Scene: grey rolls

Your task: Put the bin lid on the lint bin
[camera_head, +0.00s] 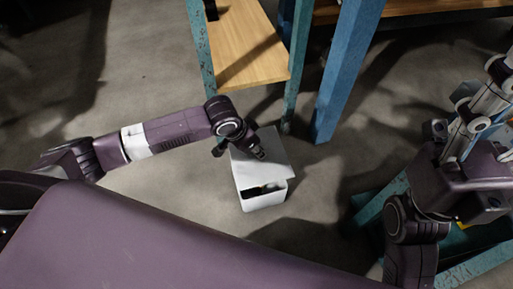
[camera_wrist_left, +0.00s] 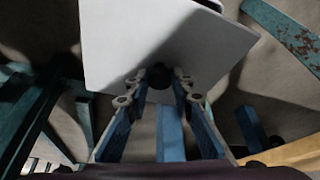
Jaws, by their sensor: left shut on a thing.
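The white bin (camera_head: 264,201) stands on the floor in the middle of the head view. Its dark opening shows at the front. The bin lid (camera_head: 272,147) is a flat pale square plate over the back of the bin, turned relative to it. My left gripper (camera_head: 258,153) is shut on the lid's dark knob. In the left wrist view the lid (camera_wrist_left: 150,35) fills the top, with the knob between the fingertips (camera_wrist_left: 160,84). I cannot tell whether the lid touches the bin. My right arm is at the right, and its fingers do not show clearly.
A wooden-topped bench (camera_head: 245,45) with blue legs stands behind the bin. A thick blue post (camera_head: 345,75) rises to its right. Pale rolls (camera_head: 480,115) and a blue frame (camera_head: 480,265) are at the right. The floor left of the bin is clear.

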